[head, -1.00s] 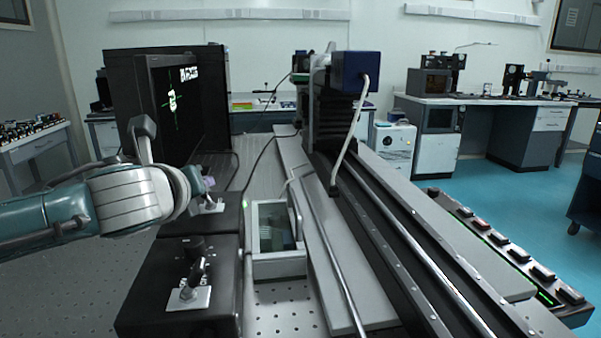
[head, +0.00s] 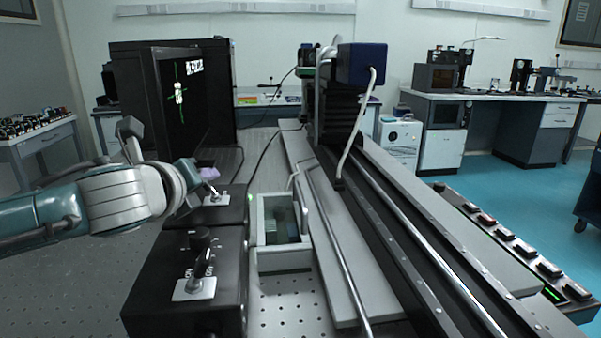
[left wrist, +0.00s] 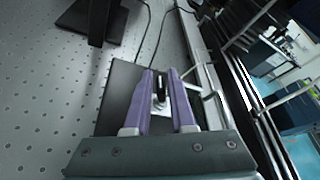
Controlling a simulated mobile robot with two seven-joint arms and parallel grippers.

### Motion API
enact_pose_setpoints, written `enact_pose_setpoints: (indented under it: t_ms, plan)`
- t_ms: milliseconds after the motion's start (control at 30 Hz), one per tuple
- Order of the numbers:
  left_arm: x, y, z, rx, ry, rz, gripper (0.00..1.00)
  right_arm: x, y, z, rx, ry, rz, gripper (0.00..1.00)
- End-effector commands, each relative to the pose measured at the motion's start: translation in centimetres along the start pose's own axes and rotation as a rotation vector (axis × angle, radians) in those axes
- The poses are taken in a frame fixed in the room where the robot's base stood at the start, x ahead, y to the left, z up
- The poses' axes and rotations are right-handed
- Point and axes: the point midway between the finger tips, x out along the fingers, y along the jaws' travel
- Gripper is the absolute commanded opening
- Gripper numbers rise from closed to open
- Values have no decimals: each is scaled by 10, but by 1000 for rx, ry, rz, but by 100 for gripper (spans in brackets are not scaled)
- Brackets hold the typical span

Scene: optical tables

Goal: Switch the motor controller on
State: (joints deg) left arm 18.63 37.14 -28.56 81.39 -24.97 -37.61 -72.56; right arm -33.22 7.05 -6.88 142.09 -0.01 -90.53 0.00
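Two black control boxes stand in line on the left of the table. The near box (head: 150,290) carries a knob (head: 200,238) and a toggle switch (head: 195,285) on a pale plate with ON/OFF lettering. The far box (head: 232,212) has a metal toggle switch (head: 214,193) on a similar plate. I cannot tell which box is the motor controller. My left gripper (head: 207,175) is just above the far switch. In the left wrist view, its purple fingers (left wrist: 160,73) are apart, with the switch (left wrist: 160,90) seen between them; contact is unclear. My right gripper is out of view.
A grey open-topped tray (head: 284,262) lies right of the boxes, beside a long rail (head: 400,235). A button strip (head: 510,245) runs along the right.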

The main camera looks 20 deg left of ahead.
Motion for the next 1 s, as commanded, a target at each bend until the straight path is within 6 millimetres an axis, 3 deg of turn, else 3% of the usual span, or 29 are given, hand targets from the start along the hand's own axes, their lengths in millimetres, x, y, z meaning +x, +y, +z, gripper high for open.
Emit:
enact_pose_setpoints:
  t_ms: [167, 533, 1000]
  plan:
    - [0, 0, 0, 1, 0, 0, 44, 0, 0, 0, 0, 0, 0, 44]
    - [-8, 0, 0, 4, 1, -1, 44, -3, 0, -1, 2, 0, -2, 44]
    - [-84, 0, 0, 3, 2, -1, 44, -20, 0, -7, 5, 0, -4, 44]
